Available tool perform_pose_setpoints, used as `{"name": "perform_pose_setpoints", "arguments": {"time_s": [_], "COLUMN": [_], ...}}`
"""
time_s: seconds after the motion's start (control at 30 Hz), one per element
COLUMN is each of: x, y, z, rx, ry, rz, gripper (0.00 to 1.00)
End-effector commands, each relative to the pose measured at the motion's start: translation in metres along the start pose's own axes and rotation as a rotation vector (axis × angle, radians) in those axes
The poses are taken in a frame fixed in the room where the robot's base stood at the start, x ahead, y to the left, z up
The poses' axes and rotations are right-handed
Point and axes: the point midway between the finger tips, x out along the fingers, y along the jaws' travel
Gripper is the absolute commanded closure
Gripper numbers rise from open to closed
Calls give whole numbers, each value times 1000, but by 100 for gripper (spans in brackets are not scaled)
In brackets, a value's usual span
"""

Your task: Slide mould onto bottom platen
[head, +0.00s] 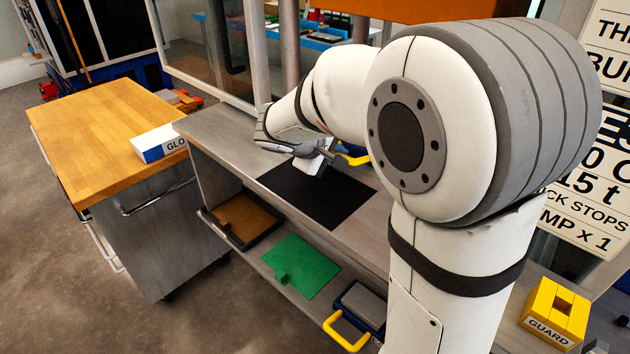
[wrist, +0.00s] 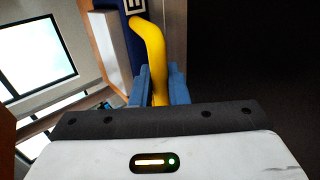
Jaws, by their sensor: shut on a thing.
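The mould shows in the wrist view as a narrow dark blue face (wrist: 128,28) with part of a white label. Its curved yellow handle (wrist: 151,45) runs down between the blue fingers of my gripper (wrist: 160,88), which is shut on it. In the head view only a bit of yellow handle (head: 356,159) shows beside my gripper (head: 343,150), above the bench by the far edge of a black mat (head: 318,195). My arm hides the rest of the mould there. The bottom platen cannot be made out; my arm covers that area.
Metal columns (head: 290,45) and a clear guard panel (head: 205,45) stand behind the bench. The lower shelf holds a brown tray (head: 243,220), a green plate (head: 300,267) and a blue item with a yellow handle (head: 345,332). A wooden-topped cabinet (head: 100,135) stands left.

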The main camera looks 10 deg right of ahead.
Motion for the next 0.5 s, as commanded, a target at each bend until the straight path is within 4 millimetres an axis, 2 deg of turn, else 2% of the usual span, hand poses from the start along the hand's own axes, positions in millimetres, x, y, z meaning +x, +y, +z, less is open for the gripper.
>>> {"name": "perform_pose_setpoints", "arguments": {"time_s": [0.27, 0.5], "x": [1, 15], "y": [1, 12], "z": [0, 0], "rx": [1, 1], "ry": [-1, -2], "rz": [1, 1], "gripper": [100, 100]}}
